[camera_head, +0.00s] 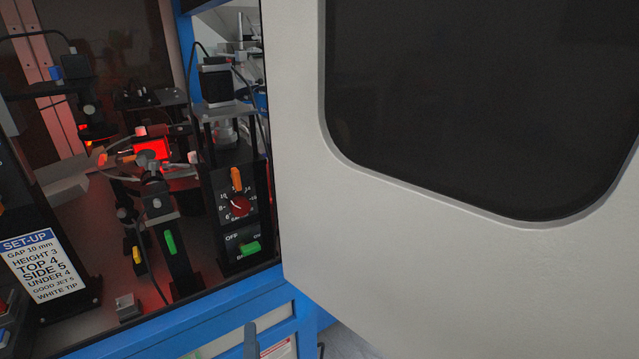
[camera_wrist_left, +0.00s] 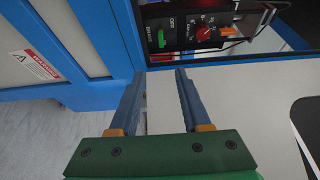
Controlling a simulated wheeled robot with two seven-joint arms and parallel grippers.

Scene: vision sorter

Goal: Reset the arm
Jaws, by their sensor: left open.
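My left gripper (camera_wrist_left: 161,76) has a green body and two blue-grey fingers, which stand apart with nothing between them in the left wrist view. In the head view, a blue-grey finger (camera_head: 251,341) shows at the bottom edge, in front of the machine's blue frame. The fingers point toward the frame below the black control panel (camera_head: 241,206) and touch nothing that I can make out. My right gripper is not in view.
A large white door (camera_head: 300,190) with a dark window (camera_head: 480,90) fills the right side. The blue frame (camera_head: 170,325) edges the machine opening. Inside are a SET-UP card (camera_head: 42,266), a red-lit block (camera_head: 152,149), yellow (camera_head: 137,255) and green (camera_head: 171,242) levers.

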